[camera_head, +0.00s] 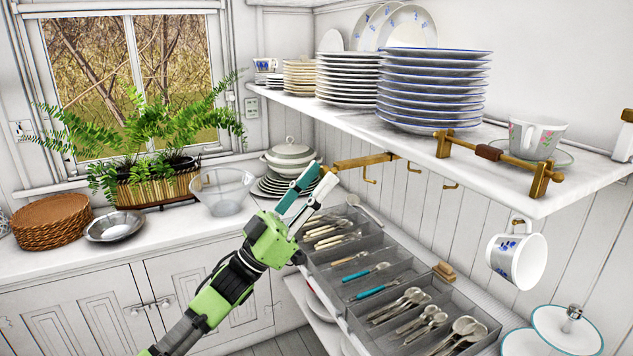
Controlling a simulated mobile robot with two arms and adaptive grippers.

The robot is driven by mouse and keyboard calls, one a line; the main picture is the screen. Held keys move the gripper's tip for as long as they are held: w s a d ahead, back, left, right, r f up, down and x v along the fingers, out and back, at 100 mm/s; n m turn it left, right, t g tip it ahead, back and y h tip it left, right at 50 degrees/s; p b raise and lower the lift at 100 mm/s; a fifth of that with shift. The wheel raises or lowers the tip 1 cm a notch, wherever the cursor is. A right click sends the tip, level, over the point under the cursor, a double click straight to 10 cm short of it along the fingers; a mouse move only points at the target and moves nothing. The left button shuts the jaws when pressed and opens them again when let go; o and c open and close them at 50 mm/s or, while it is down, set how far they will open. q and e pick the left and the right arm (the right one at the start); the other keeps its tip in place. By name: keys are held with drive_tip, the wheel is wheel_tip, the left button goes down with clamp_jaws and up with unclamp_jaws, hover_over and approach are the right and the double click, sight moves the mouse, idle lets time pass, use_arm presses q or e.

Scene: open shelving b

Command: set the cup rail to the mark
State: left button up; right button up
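The cup rail (368,160) is a brass and wooden bar under the front of the white shelf, with brass hooks (413,168) along it. A white cup with blue flowers (517,262) hangs from a hook at the right. My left gripper (325,172) is at the rail's left end, its teal and white fingertips beside the bar's tip. I cannot tell whether the fingers are closed on it. I cannot make out the mark. Much of the rail is hidden behind the shelf edge. My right gripper is not in view.
A second brass rail with a wooden grip (489,152) stands on the shelf (395,131) before a flowered cup (537,138). Plate stacks (432,88) fill the shelf. Below, an open cutlery drawer (345,292) lies under my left gripper. A glass bowl (223,190) stands left.

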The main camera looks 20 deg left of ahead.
use_arm(q)
drive_tip(key=v, duration=1.2)
